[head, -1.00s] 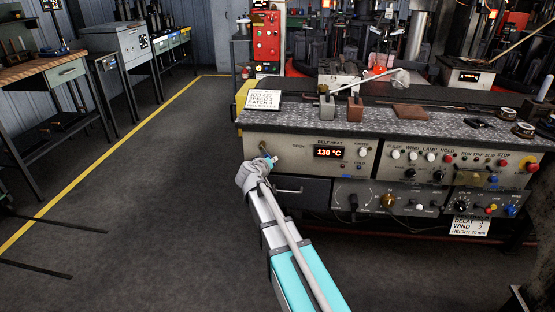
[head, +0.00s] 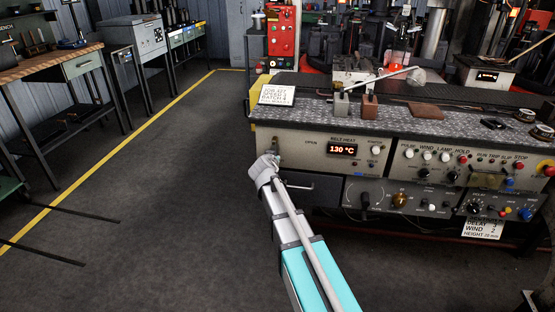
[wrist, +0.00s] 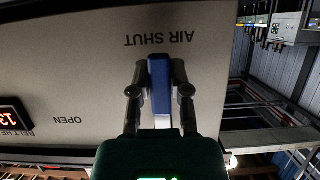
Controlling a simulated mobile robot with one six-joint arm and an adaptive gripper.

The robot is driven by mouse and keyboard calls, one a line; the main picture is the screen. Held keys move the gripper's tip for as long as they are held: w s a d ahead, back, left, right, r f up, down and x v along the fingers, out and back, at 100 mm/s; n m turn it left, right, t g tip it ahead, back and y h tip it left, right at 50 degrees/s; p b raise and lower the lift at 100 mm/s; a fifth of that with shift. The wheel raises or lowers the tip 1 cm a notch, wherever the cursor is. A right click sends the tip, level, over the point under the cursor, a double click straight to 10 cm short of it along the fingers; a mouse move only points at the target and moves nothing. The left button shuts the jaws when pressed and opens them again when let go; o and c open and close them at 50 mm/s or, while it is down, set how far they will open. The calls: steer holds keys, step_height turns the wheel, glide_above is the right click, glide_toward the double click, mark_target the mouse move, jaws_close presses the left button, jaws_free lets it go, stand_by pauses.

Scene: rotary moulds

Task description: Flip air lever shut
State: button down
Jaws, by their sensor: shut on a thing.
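The air lever (wrist: 159,90) shows in the wrist view as a blue bar between the two fingers of my gripper (wrist: 160,92), which is shut on it. The picture there is upside down. The lever's far end lies close to the printed words AIR SHUT (wrist: 160,40). The word OPEN (wrist: 68,120) is off to the left. In the head view my gripper (head: 266,166) is at the left end of the control panel (head: 290,157), and the wrist hides most of the lever and the AIR SHUT label there.
The panel carries a display reading 130 °C (head: 342,149) and several knobs and buttons to the right. A sign card (head: 278,95) stands on the bench top above. A drawer handle (head: 299,186) sits just below right of my gripper.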

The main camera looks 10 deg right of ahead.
steer(key=shift+s, duration=0.15)
steer(key=c, duration=0.8)
jaws_free()
steer(key=shift+a+r, duration=0.1)
steer(key=shift+o, duration=1.2)
steer(key=shift+r, duration=0.1)
